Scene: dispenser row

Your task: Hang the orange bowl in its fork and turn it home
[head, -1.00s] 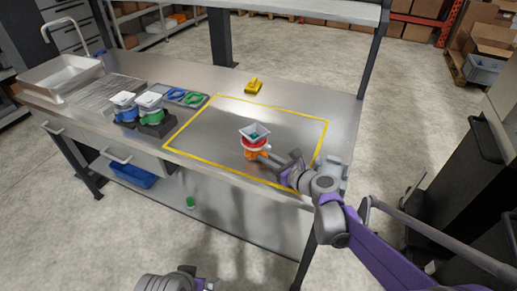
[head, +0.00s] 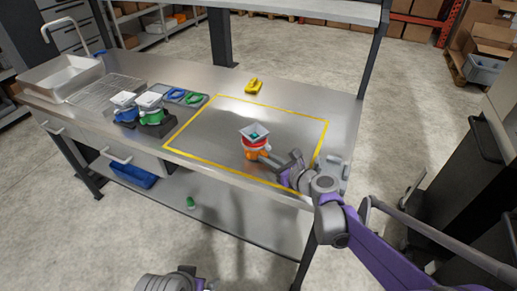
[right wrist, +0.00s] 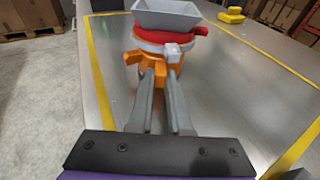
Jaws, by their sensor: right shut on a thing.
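The orange bowl (head: 257,155) is inside the yellow outline on the bench, with a red and white collar and a grey square hopper (head: 255,131) above it. In the right wrist view the orange bowl (right wrist: 147,68) has blocky lugs and a small light-grey block at its near side. My right gripper (right wrist: 160,76) is shut on the near side of the orange bowl; the exact contact is hard to see. I cannot tell whether the bowl touches the bench. No separate fork can be made out. Part of my left arm shows at the bottom edge, its jaws unclear.
Blue (head: 125,112) and green (head: 154,120) dispensers stand at the left, beside a tray with blue and green rings (head: 184,97). A yellow part (head: 254,86) lies behind the outline. A wire rack and metal bin sit far left. The outlined bench area is otherwise clear.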

